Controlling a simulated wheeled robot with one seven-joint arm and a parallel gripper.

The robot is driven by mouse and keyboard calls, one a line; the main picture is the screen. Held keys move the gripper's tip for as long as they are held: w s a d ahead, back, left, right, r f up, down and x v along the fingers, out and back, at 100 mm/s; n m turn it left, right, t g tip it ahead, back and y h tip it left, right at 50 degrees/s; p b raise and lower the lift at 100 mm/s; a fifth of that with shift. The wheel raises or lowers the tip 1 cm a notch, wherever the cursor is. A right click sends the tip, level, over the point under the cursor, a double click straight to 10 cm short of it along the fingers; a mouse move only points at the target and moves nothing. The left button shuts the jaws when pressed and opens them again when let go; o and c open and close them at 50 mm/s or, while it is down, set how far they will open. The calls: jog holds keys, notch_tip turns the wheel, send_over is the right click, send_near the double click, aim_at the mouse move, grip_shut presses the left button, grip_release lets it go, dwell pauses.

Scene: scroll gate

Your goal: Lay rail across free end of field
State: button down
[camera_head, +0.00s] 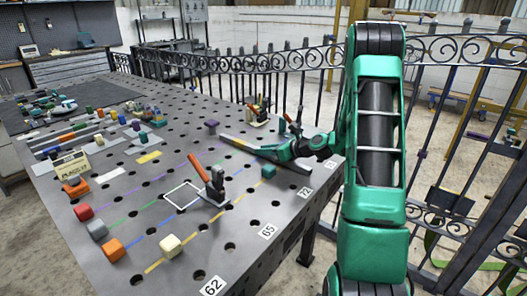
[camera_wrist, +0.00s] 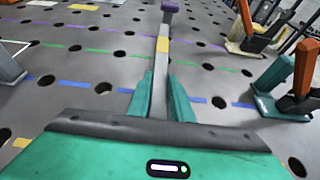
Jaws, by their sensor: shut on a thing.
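My gripper (camera_head: 262,151) is low over the far right part of the perforated table. In the wrist view, its green fingers (camera_wrist: 159,85) are closed around a narrow grey rail (camera_wrist: 160,62) with a yellow band. The rail (camera_head: 232,141) points away from my gripper, its far end near a purple block (camera_head: 212,126). I cannot tell whether the rail touches the table or the block. The field has purple, green, blue and yellow lines (camera_head: 150,241). Red (camera_head: 83,212), grey (camera_head: 97,229), orange (camera_head: 112,250) and cream (camera_head: 171,245) blocks stand at its near left end.
An orange-handled clamp (camera_head: 212,184) stands beside a white square outline (camera_head: 183,195). More clamps (camera_head: 259,110) stand behind my gripper. Loose parts (camera_head: 125,118) cover the left side. An iron fence (camera_head: 280,62) runs behind the table.

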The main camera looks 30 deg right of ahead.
jog(key=c, duration=1.5)
grip_release()
jog(key=shift+f, duration=0.1)
jog(key=shift+s, duration=0.1)
jog(key=v, duration=1)
jog(key=shift+s, duration=0.2)
